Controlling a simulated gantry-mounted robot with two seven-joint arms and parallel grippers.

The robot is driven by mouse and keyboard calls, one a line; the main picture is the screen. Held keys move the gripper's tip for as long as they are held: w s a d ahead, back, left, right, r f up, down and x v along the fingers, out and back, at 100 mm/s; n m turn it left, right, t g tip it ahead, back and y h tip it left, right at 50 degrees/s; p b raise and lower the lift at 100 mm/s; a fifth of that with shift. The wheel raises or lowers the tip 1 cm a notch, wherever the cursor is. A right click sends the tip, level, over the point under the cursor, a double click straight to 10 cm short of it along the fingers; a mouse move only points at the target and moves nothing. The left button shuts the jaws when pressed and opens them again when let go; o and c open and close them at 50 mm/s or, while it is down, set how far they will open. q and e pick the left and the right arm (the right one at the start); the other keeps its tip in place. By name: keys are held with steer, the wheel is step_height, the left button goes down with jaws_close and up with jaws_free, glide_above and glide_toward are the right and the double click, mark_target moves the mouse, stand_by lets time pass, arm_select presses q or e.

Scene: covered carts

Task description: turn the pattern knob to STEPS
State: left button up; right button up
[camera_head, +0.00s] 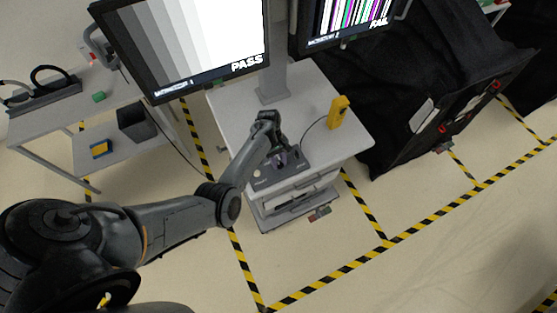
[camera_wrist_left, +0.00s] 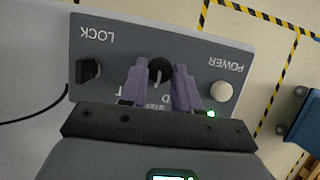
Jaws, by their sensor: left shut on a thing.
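The grey control box (camera_head: 264,182) lies on the cart top under my left gripper (camera_head: 281,161). In the left wrist view the box (camera_wrist_left: 110,38) appears upside down, with LOCK and POWER labels. The black pattern knob (camera_wrist_left: 159,69) is in its middle, between the purple fingers of my left gripper (camera_wrist_left: 160,76), which is shut on it. Lettering below the knob is partly hidden by the fingers, so its setting cannot be read. The left monitor (camera_head: 190,42) shows grey steps and PASS. The right monitor (camera_head: 350,18) shows coloured vertical bars and FAIL. My right gripper is not in view.
A black lock switch (camera_wrist_left: 89,70) and a white power button (camera_wrist_left: 221,91) flank the knob; a green light glows near the button. A yellow device (camera_head: 338,112) with a cable stands on the cart (camera_head: 345,150). A black-covered cart (camera_head: 455,100) is at right, a side table (camera_head: 60,115) at left.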

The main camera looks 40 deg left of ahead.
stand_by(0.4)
arm_select(q)
steer(key=o, duration=1.1)
steer(key=shift+c, duration=0.2)
steer(key=v, duration=1.1)
steer(key=shift+b, duration=0.4)
steer(key=shift+f, duration=0.1)
